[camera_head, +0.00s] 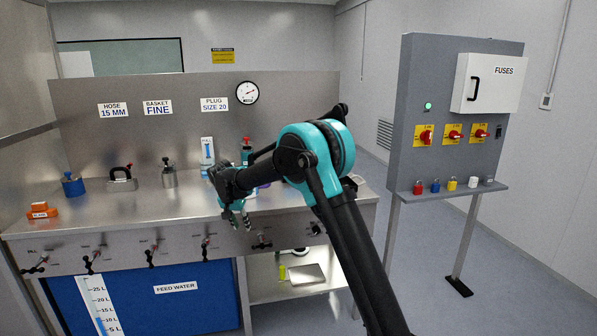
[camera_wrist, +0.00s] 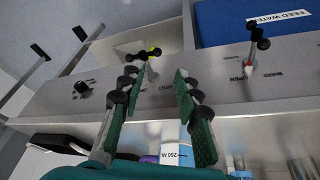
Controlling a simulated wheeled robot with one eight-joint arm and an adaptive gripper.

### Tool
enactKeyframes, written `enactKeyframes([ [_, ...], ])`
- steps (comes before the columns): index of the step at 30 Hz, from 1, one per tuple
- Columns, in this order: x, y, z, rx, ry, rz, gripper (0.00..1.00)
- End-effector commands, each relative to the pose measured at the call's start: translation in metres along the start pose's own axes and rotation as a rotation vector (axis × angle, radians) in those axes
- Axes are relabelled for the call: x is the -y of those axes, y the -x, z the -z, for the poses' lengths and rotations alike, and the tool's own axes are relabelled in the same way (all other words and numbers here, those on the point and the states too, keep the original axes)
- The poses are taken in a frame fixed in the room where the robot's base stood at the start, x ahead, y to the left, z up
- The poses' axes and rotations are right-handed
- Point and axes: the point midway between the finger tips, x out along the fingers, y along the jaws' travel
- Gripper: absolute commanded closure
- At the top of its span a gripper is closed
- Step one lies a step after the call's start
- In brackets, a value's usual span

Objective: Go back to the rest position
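My arm reaches from the lower right of the head view toward the workbench. My gripper (camera_head: 241,223) hangs in front of the bench's front edge, fingers downward. In the wrist view my gripper (camera_wrist: 154,84) has its two green fingers apart with nothing between them. Beyond the fingertips is the steel front panel (camera_wrist: 225,93) with its valve handles. One valve handle (camera_wrist: 150,54) shows between and past the fingertips; I see no clear contact. My arm hides part of the bench's right side in the head view.
The steel bench top (camera_head: 120,205) holds a blue weight (camera_head: 73,185), orange blocks (camera_head: 42,211) and a white labelled container (camera_head: 207,152). A blue feed water tank (camera_head: 180,305) is below. At right stands a grey fuse panel (camera_head: 405,150) with padlocks on its shelf. Floor between is clear.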

Motion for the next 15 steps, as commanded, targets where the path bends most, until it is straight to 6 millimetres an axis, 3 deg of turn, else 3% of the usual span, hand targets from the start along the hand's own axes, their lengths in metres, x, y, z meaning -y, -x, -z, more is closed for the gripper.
enactKeyframes([
  [1,-0.026,0.004,0.005,0.004,0.004,0.002,0.67],
  [8,-0.128,0.018,0.008,0.023,0.047,0.023,0.67],
  [15,-0.231,0.029,-0.014,0.03,0.09,0.047,0.67],
])
